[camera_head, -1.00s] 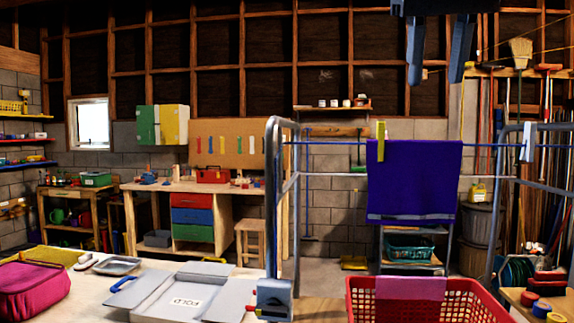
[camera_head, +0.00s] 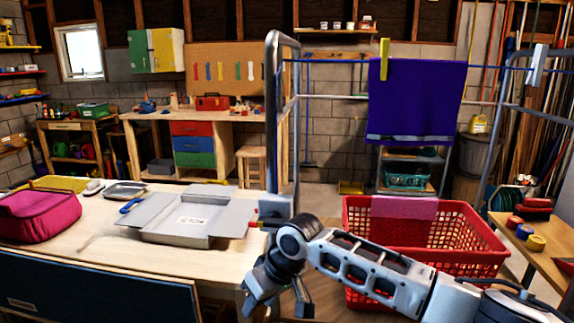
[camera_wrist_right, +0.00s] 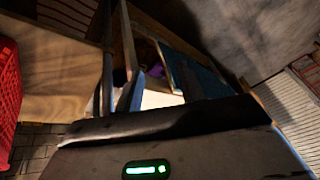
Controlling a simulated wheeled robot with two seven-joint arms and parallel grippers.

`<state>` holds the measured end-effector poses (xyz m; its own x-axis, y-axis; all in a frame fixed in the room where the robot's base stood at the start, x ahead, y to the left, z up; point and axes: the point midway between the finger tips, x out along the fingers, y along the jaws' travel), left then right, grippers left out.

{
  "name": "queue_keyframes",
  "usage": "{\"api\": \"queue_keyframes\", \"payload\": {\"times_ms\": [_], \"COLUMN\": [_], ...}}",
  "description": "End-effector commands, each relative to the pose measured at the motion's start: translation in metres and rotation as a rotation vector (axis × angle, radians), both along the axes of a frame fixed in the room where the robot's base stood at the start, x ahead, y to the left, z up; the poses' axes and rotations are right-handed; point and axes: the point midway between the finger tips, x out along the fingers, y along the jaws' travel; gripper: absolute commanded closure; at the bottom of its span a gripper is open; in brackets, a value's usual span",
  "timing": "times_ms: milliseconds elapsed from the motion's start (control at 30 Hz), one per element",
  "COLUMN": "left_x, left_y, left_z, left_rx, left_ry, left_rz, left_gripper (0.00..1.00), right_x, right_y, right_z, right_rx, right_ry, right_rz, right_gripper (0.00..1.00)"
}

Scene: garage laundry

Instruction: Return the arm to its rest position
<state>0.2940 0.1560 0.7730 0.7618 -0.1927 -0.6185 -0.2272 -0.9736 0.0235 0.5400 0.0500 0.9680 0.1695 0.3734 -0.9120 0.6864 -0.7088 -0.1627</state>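My right arm (camera_head: 375,270) reaches in from the lower right in the head view. It bends at a dark wrist, and its gripper (camera_head: 278,308) hangs down in front of the table's right end. The two fingers are apart with nothing seen between them. In the right wrist view the fingers (camera_wrist_right: 158,92) are also apart and empty. My left arm and gripper are not in view.
A red basket (camera_head: 480,240) with a pink cloth stands behind my right forearm. A drying rack (camera_head: 272,130) holds a purple towel (camera_head: 415,100). A grey folding board (camera_head: 185,232) and pink bag (camera_head: 40,215) lie on the table (camera_head: 100,250).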

Motion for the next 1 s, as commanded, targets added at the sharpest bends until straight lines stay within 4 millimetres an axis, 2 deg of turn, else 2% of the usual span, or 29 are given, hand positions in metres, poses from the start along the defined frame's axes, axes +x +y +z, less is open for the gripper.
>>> {"api": "queue_keyframes", "payload": {"times_ms": [33, 200, 267, 367, 467, 567, 700, 800, 900, 1000], "left_x": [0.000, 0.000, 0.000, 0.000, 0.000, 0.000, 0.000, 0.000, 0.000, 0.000], "left_y": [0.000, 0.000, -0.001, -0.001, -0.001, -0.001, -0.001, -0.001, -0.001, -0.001], "left_z": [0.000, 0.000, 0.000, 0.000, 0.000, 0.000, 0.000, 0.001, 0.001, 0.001], "left_rx": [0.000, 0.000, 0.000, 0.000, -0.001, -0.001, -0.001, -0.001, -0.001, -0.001], "left_ry": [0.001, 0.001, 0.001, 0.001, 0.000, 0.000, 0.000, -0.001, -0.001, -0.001], "left_rz": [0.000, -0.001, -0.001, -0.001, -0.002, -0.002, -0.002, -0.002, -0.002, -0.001], "left_gripper": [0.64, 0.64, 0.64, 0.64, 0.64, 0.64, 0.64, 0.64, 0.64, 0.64], "right_x": [-0.019, -0.059, -0.070, -0.088, -0.106, -0.126, -0.165, -0.195, -0.221, -0.238], "right_y": [0.014, 0.037, 0.038, 0.028, 0.005, -0.030, -0.094, -0.139, -0.174, -0.196], "right_z": [-0.025, -0.073, -0.086, -0.107, -0.127, -0.149, -0.175, -0.187, -0.192, -0.194], "right_rx": [0.072, 0.282, 0.344, 0.423, 0.466, 0.463, 0.384, 0.296, 0.213, 0.155], "right_ry": [0.010, -0.035, -0.060, -0.111, -0.174, -0.245, -0.355, -0.425, -0.476, -0.509], "right_rz": [0.011, -0.028, -0.064, -0.149, -0.251, -0.360, -0.492, -0.548, -0.570, -0.576], "right_gripper": [0.61, 0.61, 0.61, 0.61, 0.61, 0.61, 0.61, 0.61, 0.61, 0.61]}}
